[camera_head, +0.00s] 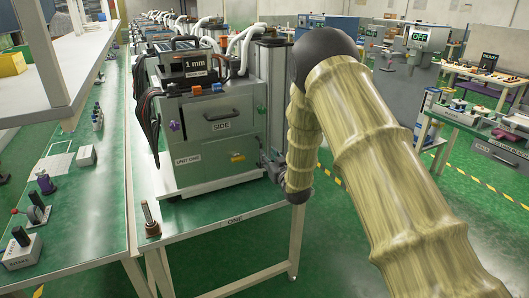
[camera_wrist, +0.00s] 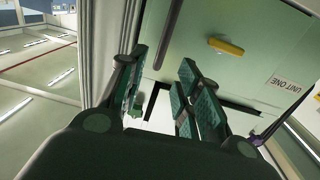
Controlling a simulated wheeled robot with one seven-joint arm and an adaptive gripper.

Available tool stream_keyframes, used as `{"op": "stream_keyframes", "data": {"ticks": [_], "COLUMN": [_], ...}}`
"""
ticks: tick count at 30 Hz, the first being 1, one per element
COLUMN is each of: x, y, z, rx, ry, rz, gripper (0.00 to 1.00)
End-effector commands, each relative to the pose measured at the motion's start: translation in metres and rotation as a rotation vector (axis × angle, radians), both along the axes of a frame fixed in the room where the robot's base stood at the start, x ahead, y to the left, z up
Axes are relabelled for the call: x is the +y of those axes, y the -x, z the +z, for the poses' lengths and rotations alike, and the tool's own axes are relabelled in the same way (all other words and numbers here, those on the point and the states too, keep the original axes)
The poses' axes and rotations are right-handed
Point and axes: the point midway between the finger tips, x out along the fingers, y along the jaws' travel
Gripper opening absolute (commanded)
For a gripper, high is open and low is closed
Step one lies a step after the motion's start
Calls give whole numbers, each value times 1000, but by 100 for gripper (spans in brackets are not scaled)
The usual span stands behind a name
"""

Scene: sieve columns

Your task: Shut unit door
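The grey-green unit (camera_head: 190,143) stands on the green-topped table. Its front carries a dark handle (camera_head: 222,115), a "SIDE" label and a "UNIT ONE" label. I cannot tell whether its door is ajar. My gripper (camera_head: 272,167) is small and partly hidden at the unit's lower right front corner. In the wrist view, my gripper (camera_wrist: 168,97) has its green-padded fingers apart, with a dark strip behind the gap.
A brown-topped post (camera_head: 150,218) stands near the front edge of the table (camera_head: 215,213), marked "ONE". A bench with small devices (camera_head: 75,220) and a shelf (camera_head: 60,75) lie at left. Green floor is free at right, beyond my arm.

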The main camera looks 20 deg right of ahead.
Motion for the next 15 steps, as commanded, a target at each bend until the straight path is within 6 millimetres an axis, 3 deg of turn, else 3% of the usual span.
{"op": "stream_keyframes", "data": {"ticks": [6, 15], "x": [-3, -4], "y": [24, 31], "z": [0, 1], "rx": [0, -2], "ry": [-1, -1], "rz": [0, 0], "gripper": [34, 34]}}
